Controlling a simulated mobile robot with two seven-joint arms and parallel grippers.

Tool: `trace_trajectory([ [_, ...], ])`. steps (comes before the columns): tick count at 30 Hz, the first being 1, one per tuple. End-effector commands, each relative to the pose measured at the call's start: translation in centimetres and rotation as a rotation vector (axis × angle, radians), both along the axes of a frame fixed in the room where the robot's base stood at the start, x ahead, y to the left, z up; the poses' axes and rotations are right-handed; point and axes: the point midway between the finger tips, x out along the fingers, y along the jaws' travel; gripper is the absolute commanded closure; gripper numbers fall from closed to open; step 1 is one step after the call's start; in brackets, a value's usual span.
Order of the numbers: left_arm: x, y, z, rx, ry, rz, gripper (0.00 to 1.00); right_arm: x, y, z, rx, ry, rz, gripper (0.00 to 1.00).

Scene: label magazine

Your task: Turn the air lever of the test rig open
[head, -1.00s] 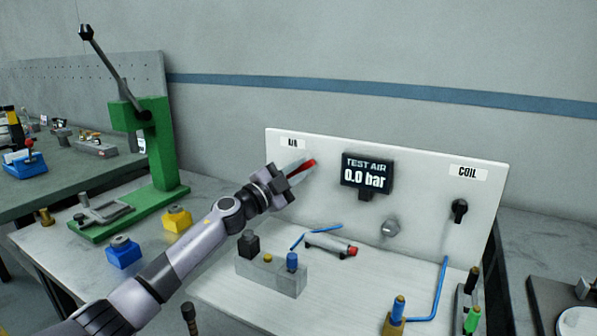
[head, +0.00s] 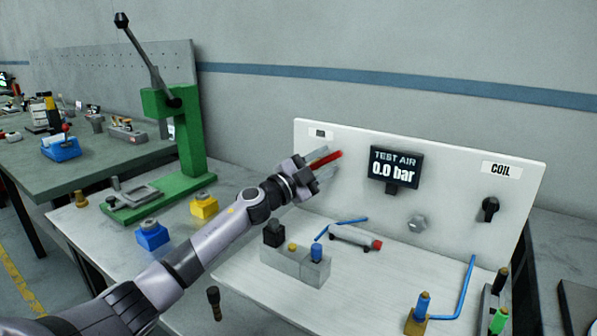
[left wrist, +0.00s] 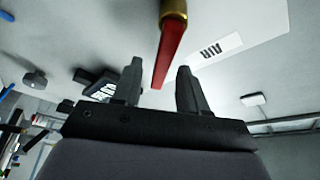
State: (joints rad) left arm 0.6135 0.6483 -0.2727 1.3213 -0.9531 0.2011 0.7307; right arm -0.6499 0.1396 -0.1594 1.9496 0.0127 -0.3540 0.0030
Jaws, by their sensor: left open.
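The air lever (head: 330,160) is a red handle on the upper left of the white test rig panel (head: 455,150). In the left wrist view the red lever (left wrist: 170,50) hangs from a brass fitting (left wrist: 173,10), its free end between my finger tips. My left gripper (head: 320,167) is open around the lever's end, with a visible gap on both sides in the wrist view (left wrist: 158,85). The dark display (head: 395,168) reads TEST AIR 0.0 bar. The AIR label (left wrist: 215,50) shows upside down in the wrist view. My right gripper is not in view.
A black COIL knob (head: 490,209) is on the panel's right. A green lever press (head: 185,140) stands at the left.

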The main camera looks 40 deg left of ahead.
Motion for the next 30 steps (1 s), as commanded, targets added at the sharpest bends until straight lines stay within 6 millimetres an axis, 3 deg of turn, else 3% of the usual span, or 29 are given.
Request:
trace_trajectory([
  [18,-8.1,2.2,-0.7,0.003,0.003,0.0,0.57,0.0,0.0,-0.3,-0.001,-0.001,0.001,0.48],
  [30,-12.4,3.5,-0.7,0.001,0.002,0.003,0.57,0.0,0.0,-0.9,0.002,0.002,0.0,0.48],
])
